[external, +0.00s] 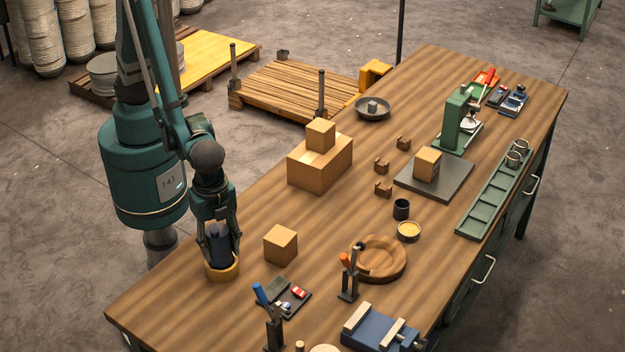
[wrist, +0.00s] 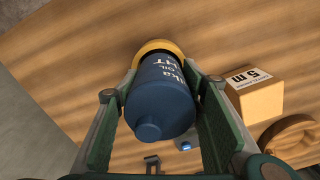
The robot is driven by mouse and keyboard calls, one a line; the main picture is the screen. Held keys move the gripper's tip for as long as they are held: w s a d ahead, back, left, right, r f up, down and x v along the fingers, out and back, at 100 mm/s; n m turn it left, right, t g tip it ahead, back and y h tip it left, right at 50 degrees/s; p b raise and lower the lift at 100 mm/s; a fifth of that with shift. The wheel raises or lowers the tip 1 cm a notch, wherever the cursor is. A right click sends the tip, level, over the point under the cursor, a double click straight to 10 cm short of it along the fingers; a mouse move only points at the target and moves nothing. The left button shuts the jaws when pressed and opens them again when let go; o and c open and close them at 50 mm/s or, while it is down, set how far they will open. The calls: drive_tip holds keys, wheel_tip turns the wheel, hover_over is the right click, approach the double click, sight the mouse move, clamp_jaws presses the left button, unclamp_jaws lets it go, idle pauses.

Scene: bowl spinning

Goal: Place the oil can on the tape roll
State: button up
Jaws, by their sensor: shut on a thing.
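The oil can (wrist: 160,98) is a dark blue cylinder with pale lettering. It is between the fingers of my gripper (wrist: 160,110), which is shut on it. In the external view the can (external: 220,246) is upright between the fingers of my gripper (external: 221,250), at the left side of the table. The tape roll (external: 222,270) is a yellow-orange ring directly below the can. In the wrist view its rim (wrist: 158,46) shows behind the can's far end. The can's base appears at or inside the ring; I cannot tell whether it touches.
A cardboard box (external: 281,244) stands just right of my gripper. A small dark tray (external: 287,297) with tools lies in front. A round wooden bowl (external: 378,259) and a blue vise-like block (external: 380,331) are farther right. Stacked boxes (external: 320,160) stand behind.

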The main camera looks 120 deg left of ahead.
drive_tip(key=shift+f, duration=0.15)
drive_tip(key=o, duration=1.2)
drive_tip(key=shift+r, duration=0.25)
drive_tip(key=shift+r, duration=5.95)
drive_tip(key=shift+a, duration=0.1)
